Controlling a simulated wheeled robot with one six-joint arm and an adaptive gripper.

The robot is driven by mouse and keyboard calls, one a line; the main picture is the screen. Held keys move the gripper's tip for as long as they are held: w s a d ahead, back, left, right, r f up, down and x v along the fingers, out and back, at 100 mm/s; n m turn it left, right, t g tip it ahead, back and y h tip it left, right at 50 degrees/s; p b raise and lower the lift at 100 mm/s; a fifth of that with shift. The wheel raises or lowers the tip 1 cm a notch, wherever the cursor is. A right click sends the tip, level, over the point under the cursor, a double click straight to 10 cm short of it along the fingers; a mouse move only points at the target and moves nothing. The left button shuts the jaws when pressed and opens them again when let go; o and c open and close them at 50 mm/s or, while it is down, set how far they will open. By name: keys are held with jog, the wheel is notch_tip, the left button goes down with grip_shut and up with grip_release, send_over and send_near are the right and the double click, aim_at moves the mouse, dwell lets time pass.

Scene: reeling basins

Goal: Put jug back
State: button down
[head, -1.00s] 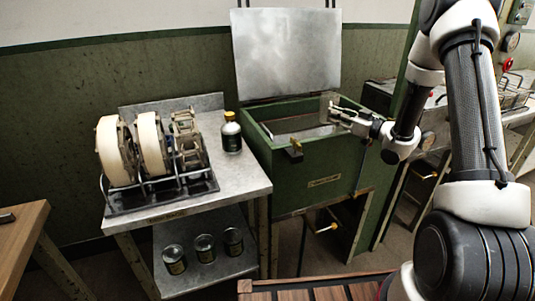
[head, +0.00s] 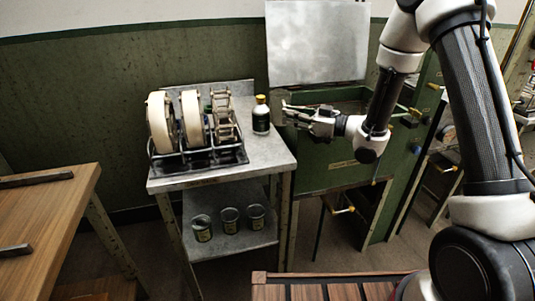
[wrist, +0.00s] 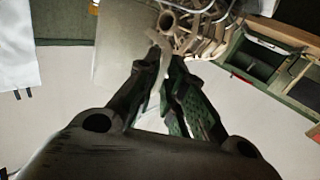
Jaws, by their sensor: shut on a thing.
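My gripper (head: 292,109) is shut on a clear jug (head: 281,103), apparently by its handle. In the head view the jug is at the front left of the green basin, near the right edge of the metal side table, and its see-through outline is hard to read. Three labelled glass vessels (head: 229,218) stand in a row on the table's lower shelf (head: 260,237).
The metal side table (head: 273,162) carries a reel stand (head: 200,130) and a dark bottle with a yellow cap (head: 261,116). The green basin (head: 330,165) has its lid (head: 318,42) raised. A wooden table (head: 50,225) stands at left. The side table's front right top is bare.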

jog(key=shift+n+g+y, duration=0.4)
jog(key=shift+n+g, duration=0.2)
jog(key=shift+g, duration=0.2)
jog(key=a+f, duration=0.1)
jog(key=f, duration=0.2)
jog(key=s+a+f, duration=0.1)
jog(key=f, duration=0.3)
jog(key=a+f, duration=0.1)
jog(key=f, duration=0.2)
jog(key=shift+s+f, duration=0.15)
jog(key=shift+s, duration=0.1)
jog(key=shift+f, duration=0.1)
jog(key=c, duration=1.5)
grip_release()
jog(key=shift+s+d, duration=0.1)
jog(key=shift+d, duration=0.15)
jog(key=v, duration=1.1)
jog(key=shift+s+d, duration=0.1)
jog(key=shift+d, duration=0.15)
